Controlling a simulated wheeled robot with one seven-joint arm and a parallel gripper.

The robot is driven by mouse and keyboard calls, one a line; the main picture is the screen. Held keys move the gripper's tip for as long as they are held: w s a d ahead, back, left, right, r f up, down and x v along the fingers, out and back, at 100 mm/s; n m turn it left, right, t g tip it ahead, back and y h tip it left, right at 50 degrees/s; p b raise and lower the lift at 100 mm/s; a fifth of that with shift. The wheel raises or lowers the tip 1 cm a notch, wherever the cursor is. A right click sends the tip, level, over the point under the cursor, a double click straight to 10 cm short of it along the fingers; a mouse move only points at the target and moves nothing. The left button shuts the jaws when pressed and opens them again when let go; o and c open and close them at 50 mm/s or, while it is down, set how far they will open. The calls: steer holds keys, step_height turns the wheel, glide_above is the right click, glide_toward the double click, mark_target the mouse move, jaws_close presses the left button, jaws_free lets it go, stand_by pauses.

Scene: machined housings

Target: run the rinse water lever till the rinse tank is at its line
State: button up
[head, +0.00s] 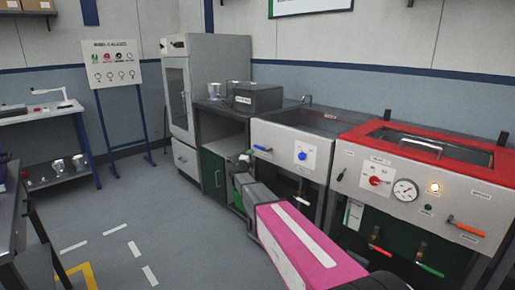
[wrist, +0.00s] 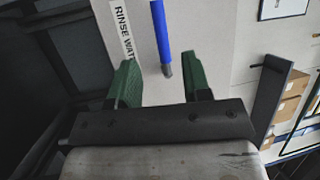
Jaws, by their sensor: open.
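The rinse tank (head: 277,137) is a pale-fronted sink basin in the middle of the head view. A blue lever (head: 262,148) lies at the upper left of its front, and a blue knob (head: 302,155) sits on a white plate further right. My gripper (head: 240,159) is near the lever's left side. In the wrist view my gripper (wrist: 166,80) has its green fingers open. The blue lever (wrist: 160,35) extends down toward the gap between them, with its grey end near the fingertips. A label reading "RINSE WAT" (wrist: 122,30) is beside it. I cannot read the water level or see its line.
A red-rimmed tank (head: 350,135) with a red knob, gauge and lit lamp stands right of the rinse tank. A dark counter with a black box (head: 258,97) and a tall grey cabinet (head: 217,60) stand left. Open floor (head: 180,235) lies at the left.

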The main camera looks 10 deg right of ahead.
mark_target(258, 147)
steer(key=x, duration=1)
steer(key=shift+w, duration=0.1)
jaws_close()
